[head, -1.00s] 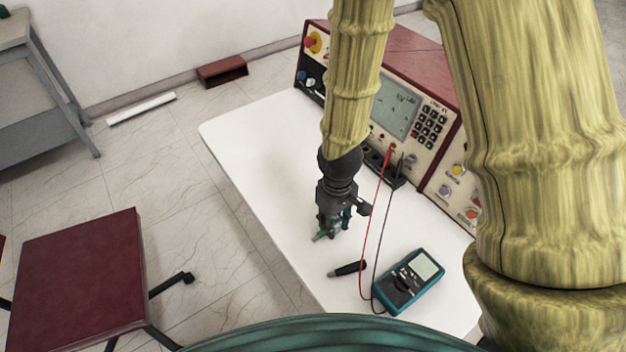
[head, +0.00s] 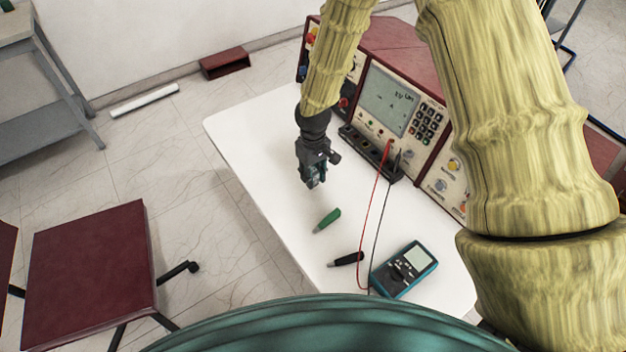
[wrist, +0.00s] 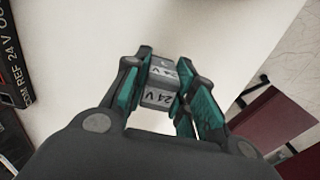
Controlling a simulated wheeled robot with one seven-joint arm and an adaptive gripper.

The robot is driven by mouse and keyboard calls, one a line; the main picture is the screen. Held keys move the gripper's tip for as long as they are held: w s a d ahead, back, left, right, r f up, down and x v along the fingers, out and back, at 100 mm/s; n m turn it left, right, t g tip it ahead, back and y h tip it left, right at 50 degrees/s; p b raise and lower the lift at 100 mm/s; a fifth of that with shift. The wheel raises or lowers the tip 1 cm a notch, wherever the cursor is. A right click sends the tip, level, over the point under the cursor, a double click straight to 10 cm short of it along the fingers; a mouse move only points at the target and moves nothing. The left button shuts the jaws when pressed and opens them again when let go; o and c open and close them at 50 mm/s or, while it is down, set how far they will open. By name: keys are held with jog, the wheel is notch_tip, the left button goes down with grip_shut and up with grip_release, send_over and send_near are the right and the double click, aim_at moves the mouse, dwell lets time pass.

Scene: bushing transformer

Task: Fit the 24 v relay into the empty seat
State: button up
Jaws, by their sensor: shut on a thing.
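My gripper (head: 313,182) is above the white table, left of the red test instrument. In the wrist view its teal fingers (wrist: 160,88) are shut on the 24 V relay (wrist: 158,96), a small grey block with "24 V" printed on its faces. In the head view the relay is mostly hidden between the fingers. A black socket strip (head: 368,153) lies along the front of the instrument, to the right of my gripper. Its labelled edge (wrist: 14,62), with "COM", "REF" and "24 V", shows at the left of the wrist view. I cannot tell which seat is empty.
A green-handled tool (head: 328,218) and a black pen-like tool (head: 347,259) lie on the table (head: 255,150). A teal multimeter (head: 405,268) sits near the front, with red and black leads running up to the instrument (head: 395,105). The table's left part is clear.

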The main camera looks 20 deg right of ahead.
jog(key=shift+f+p, duration=0.6)
jog(key=shift+f, duration=1.15)
jog(key=shift+f, duration=0.15)
jog(key=o, duration=1)
jog(key=shift+o, duration=0.2)
